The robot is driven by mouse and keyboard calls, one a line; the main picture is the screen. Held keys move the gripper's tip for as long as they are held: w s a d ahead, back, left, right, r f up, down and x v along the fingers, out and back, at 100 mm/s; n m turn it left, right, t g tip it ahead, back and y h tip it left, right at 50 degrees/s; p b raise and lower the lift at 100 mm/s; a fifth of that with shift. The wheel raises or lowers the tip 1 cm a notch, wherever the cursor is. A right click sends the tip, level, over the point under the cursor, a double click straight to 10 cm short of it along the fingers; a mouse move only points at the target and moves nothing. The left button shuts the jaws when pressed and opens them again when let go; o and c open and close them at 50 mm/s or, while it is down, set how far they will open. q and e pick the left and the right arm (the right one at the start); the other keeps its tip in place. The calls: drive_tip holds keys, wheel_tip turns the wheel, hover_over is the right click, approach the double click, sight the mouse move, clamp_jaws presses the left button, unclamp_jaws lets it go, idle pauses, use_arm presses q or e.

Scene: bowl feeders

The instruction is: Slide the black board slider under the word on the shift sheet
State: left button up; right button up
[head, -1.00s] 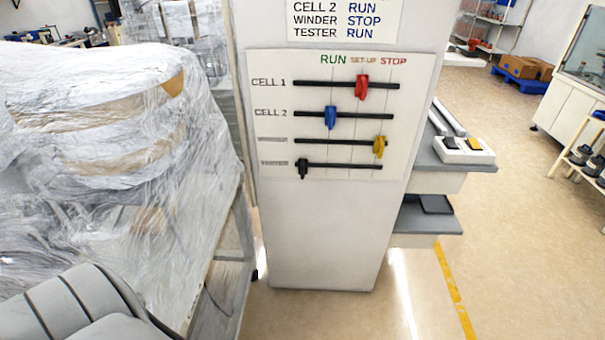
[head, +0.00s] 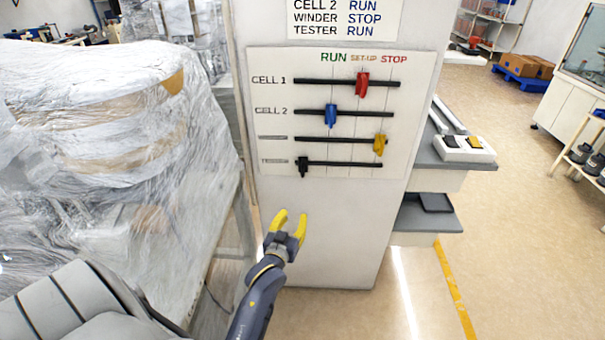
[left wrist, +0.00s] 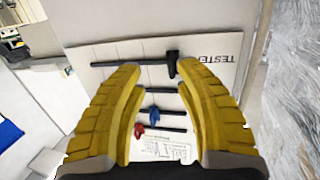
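The black slider (head: 302,166) sits at the far left end of the bottom track, left of the RUN heading (head: 333,58). It also shows in the left wrist view (left wrist: 173,62), beyond the fingertips beside the upside-down word TESTER. The shift sheet (head: 343,19) above the board (head: 400,140) reads CELL 2 RUN, WINDER STOP, TESTER RUN; its top is cut off. My left gripper (head: 291,218) is open and empty, below the black slider and apart from it. Its yellow fingers (left wrist: 160,75) are spread in the left wrist view. My right gripper is not in view.
The red slider (head: 362,83) is under SET-UP, the blue slider (head: 331,116) under RUN and the yellow slider (head: 380,145) near STOP. A plastic-wrapped load (head: 110,130) stands close on the left. A grey shelf (head: 430,220) juts out right of the panel.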

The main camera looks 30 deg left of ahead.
sight(302, 173)
use_arm(q)
wheel_tip(302, 173, up, 6)
drive_tip(key=s+a+t+y, duration=0.1)
drive_tip(key=shift+n, duration=0.3)
drive_tip(key=x, duration=1.7)
drive_tip(key=shift+w+a+f, duration=0.1)
drive_tip(key=shift+w+f, duration=0.05)
clamp_jaws()
